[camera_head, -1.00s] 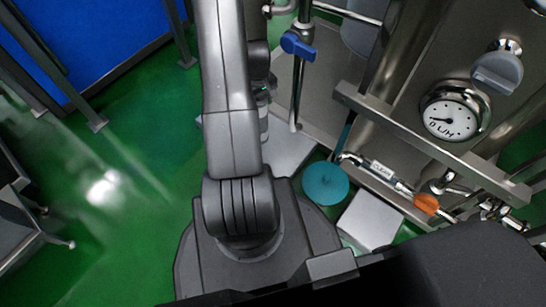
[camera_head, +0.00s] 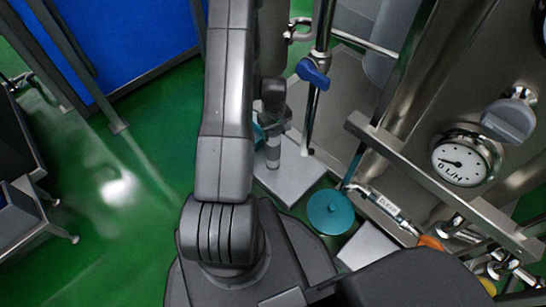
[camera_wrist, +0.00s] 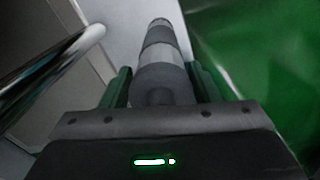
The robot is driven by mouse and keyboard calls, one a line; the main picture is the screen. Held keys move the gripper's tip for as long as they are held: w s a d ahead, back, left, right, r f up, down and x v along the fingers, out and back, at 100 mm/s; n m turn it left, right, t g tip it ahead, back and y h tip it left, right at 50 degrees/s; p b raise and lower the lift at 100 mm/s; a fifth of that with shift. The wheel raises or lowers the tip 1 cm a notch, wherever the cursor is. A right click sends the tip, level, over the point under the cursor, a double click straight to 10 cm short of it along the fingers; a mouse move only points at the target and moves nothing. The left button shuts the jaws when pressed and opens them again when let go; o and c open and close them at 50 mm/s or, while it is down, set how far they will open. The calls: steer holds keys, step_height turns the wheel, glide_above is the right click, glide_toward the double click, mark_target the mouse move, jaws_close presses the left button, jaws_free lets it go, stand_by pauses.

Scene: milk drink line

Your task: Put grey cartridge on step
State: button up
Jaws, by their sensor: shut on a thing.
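The grey cartridge (camera_wrist: 160,62) stands out from between the green fingers of my gripper (camera_wrist: 161,85) in the wrist view, with a lighter band around its middle. My gripper is shut on it. In the head view the cartridge (camera_head: 273,153) shows small, beside my arm, over the pale step (camera_head: 300,182). The step also shows behind the cartridge in the wrist view (camera_wrist: 120,22). I cannot tell whether the cartridge's far end touches the step. My arm hides part of the gripper and the step's left side in the head view.
A steel pipe with a blue valve handle (camera_head: 313,73) stands close to the right of the cartridge. A teal disc (camera_head: 330,211) and another pale block (camera_head: 368,246) lie nearer. A steel machine with a gauge (camera_head: 467,158) fills the right. Green floor (camera_head: 130,220) is open at left.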

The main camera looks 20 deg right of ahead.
mark_target(275, 144)
steer(key=shift+f+b, duration=0.95)
steer(key=shift+f, duration=2.65)
steer(key=shift+f, duration=0.25)
steer(key=o, duration=1.2)
steer(key=shift+r, duration=0.1)
step_height(275, 144, up, 12)
steer(key=p, duration=0.4)
steer(key=shift+r, duration=0.15)
